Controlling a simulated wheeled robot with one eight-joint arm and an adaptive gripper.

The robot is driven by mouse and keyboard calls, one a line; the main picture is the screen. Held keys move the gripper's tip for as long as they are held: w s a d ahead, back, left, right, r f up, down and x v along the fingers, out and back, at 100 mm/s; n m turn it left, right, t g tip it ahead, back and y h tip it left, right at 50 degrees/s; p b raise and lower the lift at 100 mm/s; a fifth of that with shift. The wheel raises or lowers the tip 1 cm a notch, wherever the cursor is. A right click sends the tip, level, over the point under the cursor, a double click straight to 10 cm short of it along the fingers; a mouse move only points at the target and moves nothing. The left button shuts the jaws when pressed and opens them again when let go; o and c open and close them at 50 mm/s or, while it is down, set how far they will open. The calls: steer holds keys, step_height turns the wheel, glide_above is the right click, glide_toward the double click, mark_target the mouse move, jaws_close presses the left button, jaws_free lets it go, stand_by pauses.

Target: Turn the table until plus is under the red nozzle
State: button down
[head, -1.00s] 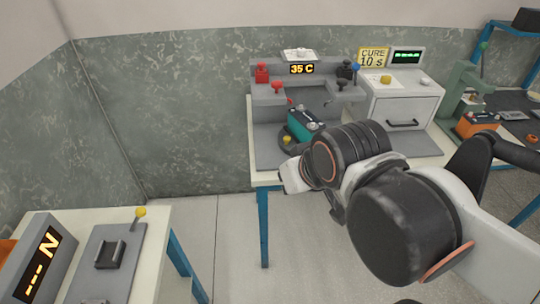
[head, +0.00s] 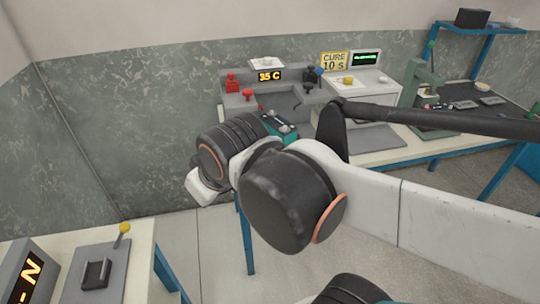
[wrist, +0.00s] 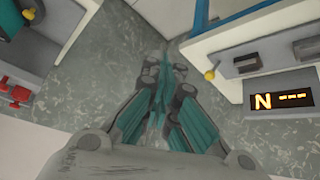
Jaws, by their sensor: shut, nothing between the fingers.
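The teal battery (head: 280,125) sits on the table's fixture at the grey station (head: 290,105). Its front and most of the turning table beneath it are hidden behind my arm. I cannot make out the plus mark. Two red parts stand on the station's left side, a rear one (head: 232,82) and a front one (head: 248,95); I cannot tell which is the red nozzle. A blue part (head: 319,72) is on the right side. My gripper (wrist: 163,85) is shut and empty, above the floor between benches in the wrist view; my arm hides it in the head view.
A bench at lower left holds a display with N (head: 30,272) and a yellow-knobbed lever (head: 124,229), also at right in the wrist view. A white cure box (head: 365,95) stands right of the station, with a green press (head: 425,85) beyond. Floor between benches is clear.

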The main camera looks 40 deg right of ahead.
steer(key=w+d+f+n+g+h+p, duration=0.25)
steer(key=w+d+n, duration=0.4)
steer(key=d, duration=0.35)
steer(key=w+d+f+n+g+h+p, duration=0.1)
steer(key=w+d+n+g+p, duration=0.3)
steer(key=w+d, duration=0.45)
steer(key=d+f+n+b, duration=0.1)
steer(key=d+f, duration=0.3)
steer(key=f, duration=0.1)
steer(key=d+f+n, duration=0.2)
steer(key=d+f, duration=0.2)
steer(key=f, duration=0.1)
steer(key=d+f+n+g+b, duration=0.1)
steer(key=d+f+n, duration=0.1)
steer(key=d+f, duration=0.2)
steer(key=shift+s+d+f+h+b, duration=0.1)
steer(key=shift+d+f+h+b, duration=0.1)
steer(key=shift+f, duration=0.25)
steer(key=shift+s+d+f+h+b, duration=0.1)
steer(key=shift+f+h+b, duration=0.05)
steer(key=shift+f, duration=0.3)
steer(key=d, duration=0.2)
steer(key=d+b, duration=0.1)
steer(key=shift+s+f, duration=0.3)
steer(key=shift+d+r, duration=0.1)
steer(key=shift+d, duration=0.5)
steer(key=shift+s+d, duration=0.1)
steer(key=shift+d, duration=0.05)
